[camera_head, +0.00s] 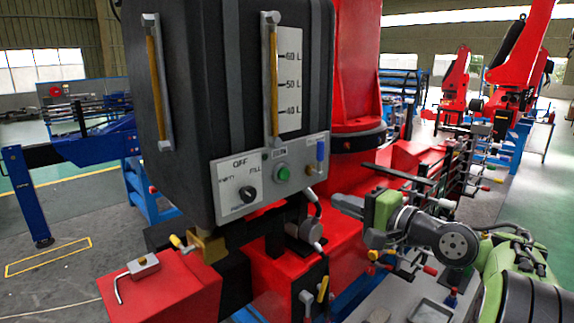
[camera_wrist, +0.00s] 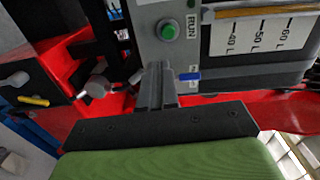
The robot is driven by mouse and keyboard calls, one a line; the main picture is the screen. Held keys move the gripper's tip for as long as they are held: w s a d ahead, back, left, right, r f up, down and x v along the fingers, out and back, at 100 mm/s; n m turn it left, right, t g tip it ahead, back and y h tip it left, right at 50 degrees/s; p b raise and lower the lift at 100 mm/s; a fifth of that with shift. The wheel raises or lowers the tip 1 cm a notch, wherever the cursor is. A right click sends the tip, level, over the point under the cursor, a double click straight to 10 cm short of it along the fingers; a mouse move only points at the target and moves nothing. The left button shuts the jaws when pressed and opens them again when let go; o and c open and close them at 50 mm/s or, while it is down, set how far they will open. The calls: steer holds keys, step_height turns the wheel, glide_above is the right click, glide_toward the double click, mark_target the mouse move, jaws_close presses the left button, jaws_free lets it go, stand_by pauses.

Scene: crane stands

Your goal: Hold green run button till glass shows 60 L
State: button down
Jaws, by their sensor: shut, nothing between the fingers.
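The green run button (camera_head: 281,174) sits on the grey control panel (camera_head: 232,207) of the black tank, under a RUN label. It also shows in the wrist view (camera_wrist: 168,31). My gripper (camera_head: 336,201) is shut and empty, right of and below the panel. In the wrist view its fingertips (camera_wrist: 157,68) point toward the button, with a gap visible in the picture. The sight glass (camera_head: 272,80) stands beside a white scale (camera_head: 289,85) marked 40, 50 and 60 L. An amber column shows along it; its exact level is unclear.
A black selector knob (camera_head: 248,193) is left of the button; its pointer direction is unclear. Red crane parts (camera_head: 355,70) stand behind.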

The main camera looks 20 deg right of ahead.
steer(key=p, duration=0.3)
glide_toward(287, 175)
steer(key=x, duration=0.7)
stand_by(0.3)
